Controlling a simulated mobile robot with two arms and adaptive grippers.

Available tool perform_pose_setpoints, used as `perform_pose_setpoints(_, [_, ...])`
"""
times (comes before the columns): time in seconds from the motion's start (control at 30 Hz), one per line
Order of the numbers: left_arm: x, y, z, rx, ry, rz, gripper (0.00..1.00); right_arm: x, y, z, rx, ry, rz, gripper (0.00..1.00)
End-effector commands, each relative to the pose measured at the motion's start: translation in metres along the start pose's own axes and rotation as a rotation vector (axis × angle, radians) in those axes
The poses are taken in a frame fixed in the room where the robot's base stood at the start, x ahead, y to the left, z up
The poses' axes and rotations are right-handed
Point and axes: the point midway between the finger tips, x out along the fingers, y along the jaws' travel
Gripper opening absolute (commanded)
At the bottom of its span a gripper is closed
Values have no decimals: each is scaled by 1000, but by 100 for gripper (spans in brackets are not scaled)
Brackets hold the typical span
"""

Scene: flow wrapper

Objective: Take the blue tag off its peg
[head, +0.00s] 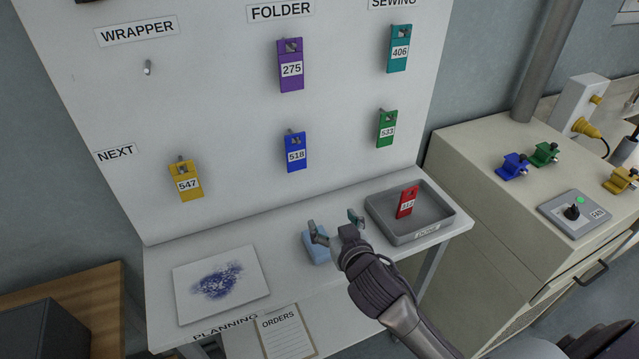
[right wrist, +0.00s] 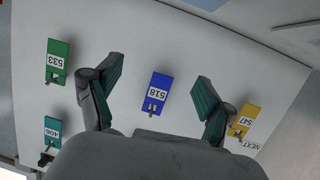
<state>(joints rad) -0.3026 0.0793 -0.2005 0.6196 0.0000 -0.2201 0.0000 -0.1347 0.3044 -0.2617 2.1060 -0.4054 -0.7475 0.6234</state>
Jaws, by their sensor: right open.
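The blue tag (head: 295,153), labelled 518, hangs upright on its peg (head: 291,138) in the middle of the lower row of the white board. It also shows in the right wrist view, upside down, as a blue tag (right wrist: 157,90) between the two fingers and beyond them. My right gripper (head: 336,227) is open and empty above the planning shelf, below and to the right of the blue tag and apart from it. In the right wrist view the right gripper's fingers (right wrist: 157,100) are spread wide. My left gripper is not in view.
A yellow tag 547 (head: 186,181) and a green tag 533 (head: 387,129) hang either side of the blue one; a purple tag 275 (head: 291,65) hangs above. A grey tray (head: 434,223) holding a red tag (head: 407,202) and a light-blue block (head: 316,250) are on the shelf (head: 160,265).

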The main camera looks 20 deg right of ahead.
Motion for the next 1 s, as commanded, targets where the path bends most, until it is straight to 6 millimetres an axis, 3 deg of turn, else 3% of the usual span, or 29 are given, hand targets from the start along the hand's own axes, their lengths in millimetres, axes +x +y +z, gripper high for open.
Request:
perform_pose_setpoints(0.03, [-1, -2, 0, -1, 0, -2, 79, 5, -3, -28, 4, 83, -18, 81])
perform_pose_setpoints(0.1, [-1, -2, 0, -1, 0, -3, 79, 7, -8, -56, 15, 173, -44, 81])
perform_pose_setpoints(0.23, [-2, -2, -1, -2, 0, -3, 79, 8, -14, -86, 27, 269, -83, 81])
perform_pose_setpoints(0.47, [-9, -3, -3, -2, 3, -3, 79, 26, -17, -101, 29, 293, -92, 81])
perform_pose_setpoints(1.0, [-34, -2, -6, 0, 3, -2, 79, 120, -26, -127, 29, 288, -91, 81])
